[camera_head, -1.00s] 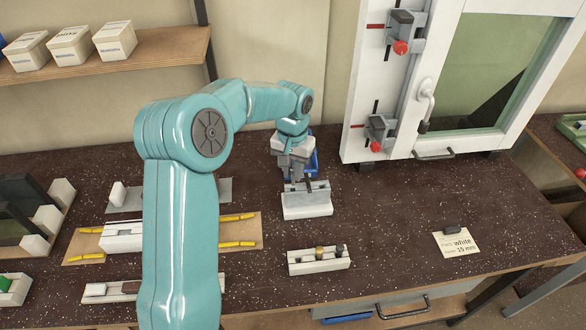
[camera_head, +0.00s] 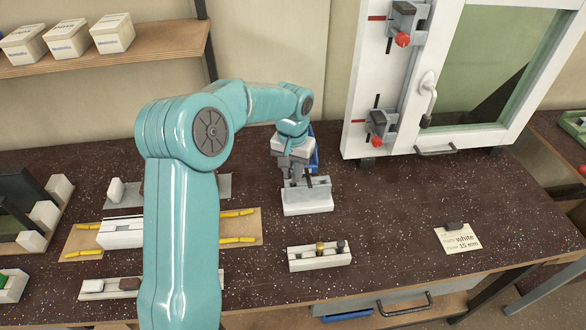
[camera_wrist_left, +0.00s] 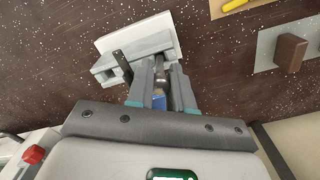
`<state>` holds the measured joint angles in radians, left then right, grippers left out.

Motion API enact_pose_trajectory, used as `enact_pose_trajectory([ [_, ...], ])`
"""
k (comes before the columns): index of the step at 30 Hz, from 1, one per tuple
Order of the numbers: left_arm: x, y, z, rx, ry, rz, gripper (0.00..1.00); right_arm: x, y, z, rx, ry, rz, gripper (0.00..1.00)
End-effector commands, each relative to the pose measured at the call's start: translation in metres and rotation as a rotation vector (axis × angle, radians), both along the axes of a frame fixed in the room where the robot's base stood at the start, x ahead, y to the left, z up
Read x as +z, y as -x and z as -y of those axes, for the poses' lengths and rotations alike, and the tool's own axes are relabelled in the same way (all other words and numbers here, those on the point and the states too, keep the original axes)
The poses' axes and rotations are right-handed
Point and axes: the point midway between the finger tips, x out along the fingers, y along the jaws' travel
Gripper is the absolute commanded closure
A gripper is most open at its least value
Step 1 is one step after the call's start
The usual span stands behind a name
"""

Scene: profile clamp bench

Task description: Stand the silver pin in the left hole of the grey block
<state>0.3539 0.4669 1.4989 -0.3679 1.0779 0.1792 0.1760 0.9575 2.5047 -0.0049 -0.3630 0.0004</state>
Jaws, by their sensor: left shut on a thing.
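The grey block (camera_head: 318,186) sits on a white base (camera_head: 307,207) in the middle of the bench. A dark upright bar (camera_wrist_left: 122,65) stands at the block, on its right side in the head view. My left gripper (camera_head: 292,180) is over the block's left part, pointing down. In the left wrist view its fingers (camera_wrist_left: 160,80) are shut on the silver pin (camera_wrist_left: 160,72), which shows only as a short grey piece between them. The pin's lower end and the left hole are hidden, so I cannot tell whether the pin is in the hole. My right gripper is not in view.
A white rack (camera_head: 319,261) with a brass-coloured and a dark pin stands in front of the block. A blue bin (camera_head: 314,143) is behind my gripper. A label card (camera_head: 458,239) lies at the right. The bench between block and card is clear.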

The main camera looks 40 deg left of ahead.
Motion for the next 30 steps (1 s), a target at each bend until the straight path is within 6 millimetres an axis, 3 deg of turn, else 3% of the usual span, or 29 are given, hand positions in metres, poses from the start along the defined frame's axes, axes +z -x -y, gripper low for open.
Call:
enact_pose_trajectory([
  [29, -0.025, 0.0, 0.0, 0.0, 0.0, 0.0, 1.0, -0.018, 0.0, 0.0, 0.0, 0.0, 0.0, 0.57],
  [30, -0.025, 0.0, 0.0, 0.0, 0.0, 0.0, 0.69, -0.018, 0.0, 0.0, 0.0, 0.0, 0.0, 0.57],
])
